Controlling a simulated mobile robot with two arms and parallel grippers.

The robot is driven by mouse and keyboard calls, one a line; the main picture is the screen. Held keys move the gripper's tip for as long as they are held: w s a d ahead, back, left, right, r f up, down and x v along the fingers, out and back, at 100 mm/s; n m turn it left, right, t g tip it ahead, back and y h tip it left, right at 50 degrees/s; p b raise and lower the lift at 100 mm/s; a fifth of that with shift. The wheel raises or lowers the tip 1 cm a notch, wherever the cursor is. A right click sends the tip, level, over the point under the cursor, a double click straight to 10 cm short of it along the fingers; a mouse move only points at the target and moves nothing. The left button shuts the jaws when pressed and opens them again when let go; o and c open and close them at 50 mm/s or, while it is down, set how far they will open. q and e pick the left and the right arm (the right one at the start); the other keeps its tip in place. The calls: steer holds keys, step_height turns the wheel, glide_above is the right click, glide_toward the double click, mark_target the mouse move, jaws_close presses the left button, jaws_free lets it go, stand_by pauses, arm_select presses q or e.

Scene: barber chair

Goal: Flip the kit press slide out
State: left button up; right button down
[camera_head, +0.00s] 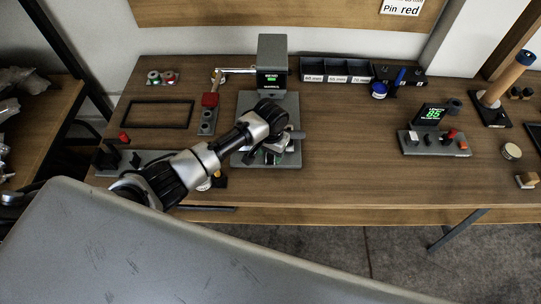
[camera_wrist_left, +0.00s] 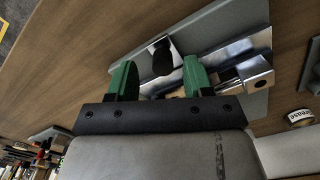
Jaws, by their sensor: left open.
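The kit press (camera_head: 272,62) stands at the back middle of the wooden bench, a grey column with a small green display on a grey base plate (camera_head: 245,103). My left gripper (camera_head: 268,153) is low over the front part of that plate and partly hides what lies there. In the left wrist view its green fingers (camera_wrist_left: 160,80) are open, one on each side of a dark knob (camera_wrist_left: 162,60) on a shiny metal piece. I cannot tell whether they touch the knob. A metal block (camera_wrist_left: 250,76) sits right of the fingers. My right gripper is out of view.
Left of the press are a red-topped block (camera_head: 209,100) and a black frame (camera_head: 158,114). Labelled bins (camera_head: 336,70) stand behind on the right. A device reading 85 (camera_head: 432,115) stands further right. The bench between press and device is clear.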

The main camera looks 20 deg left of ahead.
arm_select(q)
step_height(320, 180, up, 8)
steer(key=shift+b, duration=0.4)
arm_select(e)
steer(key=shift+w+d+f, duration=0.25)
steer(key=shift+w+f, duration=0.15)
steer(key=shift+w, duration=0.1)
